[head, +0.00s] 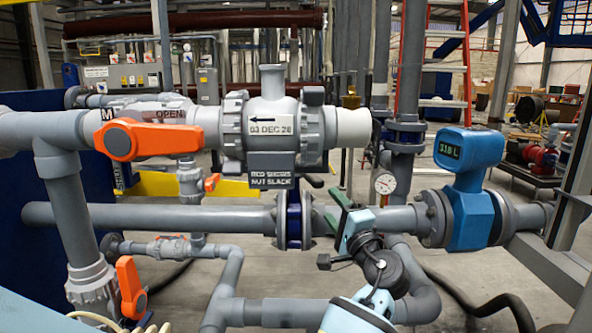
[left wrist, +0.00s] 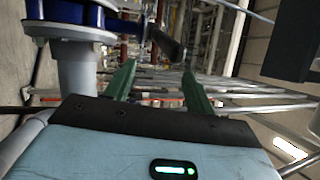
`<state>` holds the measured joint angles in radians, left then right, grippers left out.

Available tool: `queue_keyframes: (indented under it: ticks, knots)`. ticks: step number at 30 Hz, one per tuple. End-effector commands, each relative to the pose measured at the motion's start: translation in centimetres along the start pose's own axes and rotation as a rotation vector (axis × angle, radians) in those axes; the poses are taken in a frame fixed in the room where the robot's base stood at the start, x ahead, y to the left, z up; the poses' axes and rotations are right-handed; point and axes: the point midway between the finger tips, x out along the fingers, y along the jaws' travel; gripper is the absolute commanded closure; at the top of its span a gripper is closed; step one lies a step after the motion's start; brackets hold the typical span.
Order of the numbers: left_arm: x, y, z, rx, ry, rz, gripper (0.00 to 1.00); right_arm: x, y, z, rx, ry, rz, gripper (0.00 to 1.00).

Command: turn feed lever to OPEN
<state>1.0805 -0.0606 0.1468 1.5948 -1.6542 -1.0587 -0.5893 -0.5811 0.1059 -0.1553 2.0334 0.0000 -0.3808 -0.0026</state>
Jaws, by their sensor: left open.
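A dark lever (head: 314,181) shows in the head view just right of the hanging tag, above a blue-bodied valve (head: 293,221) in the middle grey pipe. No readable label names it as the feed lever. My left gripper (head: 330,204) is just right of this valve, below the lever, with its green fingers apart and empty. In the left wrist view the dark lever (left wrist: 167,46) stands beyond the open fingertips (left wrist: 158,72), roughly between them, beside the blue valve body (left wrist: 75,14). I cannot tell whether they touch. My right gripper is not in view.
An orange handle (head: 145,139) lies along the upper pipe near the word OPEN. Another orange handle (head: 130,287) hangs lower left. A round gauge (head: 385,184) and a blue flow meter (head: 470,190) reading 31.8 L are right of my gripper. Lower pipes (head: 270,312) run below.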

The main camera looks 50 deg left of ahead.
Motion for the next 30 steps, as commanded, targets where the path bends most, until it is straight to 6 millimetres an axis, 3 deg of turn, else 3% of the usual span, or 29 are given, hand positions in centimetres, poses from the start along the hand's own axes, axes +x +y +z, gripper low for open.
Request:
queue_keyframes:
  ticks: [4, 13, 24, 30]
  knots:
    - [0.5, -1.6, 0.3, 0.009, -0.047, -0.019, 0.45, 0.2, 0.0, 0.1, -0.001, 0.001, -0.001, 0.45]
    - [1.5, -1.9, 0.5, 0.009, -0.052, -0.023, 0.45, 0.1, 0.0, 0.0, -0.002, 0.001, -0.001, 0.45]
    - [7.5, -2.0, 0.7, 0.007, -0.050, -0.022, 0.45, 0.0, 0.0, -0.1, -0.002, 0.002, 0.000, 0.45]
    - [9.2, -2.0, 0.8, 0.007, -0.048, -0.022, 0.45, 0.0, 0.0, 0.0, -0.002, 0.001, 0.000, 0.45]
